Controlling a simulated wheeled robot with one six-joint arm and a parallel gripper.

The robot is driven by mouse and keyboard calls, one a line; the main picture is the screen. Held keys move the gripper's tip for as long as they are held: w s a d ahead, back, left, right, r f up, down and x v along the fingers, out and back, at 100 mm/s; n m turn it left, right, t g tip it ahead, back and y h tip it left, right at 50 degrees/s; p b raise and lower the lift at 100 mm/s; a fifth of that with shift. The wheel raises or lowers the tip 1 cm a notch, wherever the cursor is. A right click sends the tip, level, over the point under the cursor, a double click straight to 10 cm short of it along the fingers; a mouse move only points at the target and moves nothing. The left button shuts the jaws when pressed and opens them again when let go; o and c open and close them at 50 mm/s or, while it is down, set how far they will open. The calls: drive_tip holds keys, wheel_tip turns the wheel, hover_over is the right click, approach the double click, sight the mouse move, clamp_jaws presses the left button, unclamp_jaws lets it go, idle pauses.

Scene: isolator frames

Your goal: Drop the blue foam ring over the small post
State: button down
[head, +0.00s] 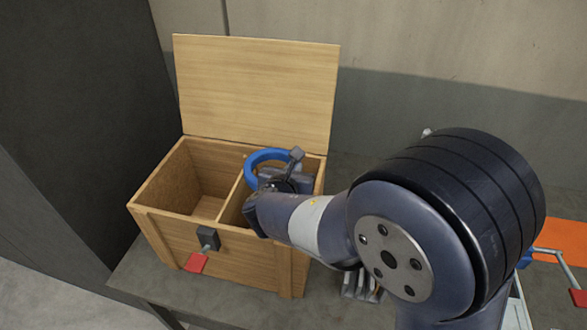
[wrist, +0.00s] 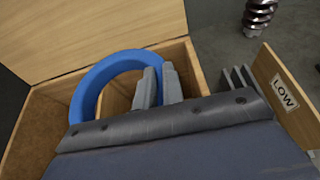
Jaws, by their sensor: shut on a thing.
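The blue foam ring (head: 252,162) is held at the open wooden box, over its right compartment. In the wrist view the ring (wrist: 95,82) is a thick blue arc, its near part hidden behind my gripper's body. My gripper (head: 286,174) is shut on the ring; in the wrist view its two grey fingers (wrist: 158,88) stand close together at the ring's right side. How deep the ring sits relative to the box rim is hard to tell. I cannot make out the small post in either view.
The wooden box (head: 222,255) has a raised lid (head: 255,92) behind and a divider; its left compartment looks empty. A dark latch (head: 208,238) and red tag (head: 196,263) are on its front. A "LOW" sign (wrist: 284,92) and dark ridged metal part (wrist: 258,14) lie right of it.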

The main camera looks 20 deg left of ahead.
drive_tip(key=shift+f, duration=0.15)
wheel_tip(320, 180, down, 6)
drive_tip(key=b, duration=0.6)
drive_tip(key=c, duration=1.5)
unclamp_jaws()
drive_tip(key=shift+o, duration=0.2)
drive_tip(key=shift+s, duration=0.1)
drive_tip(key=v, duration=1)
drive_tip(key=shift+s, duration=0.3)
drive_tip(key=shift+d, duration=0.1)
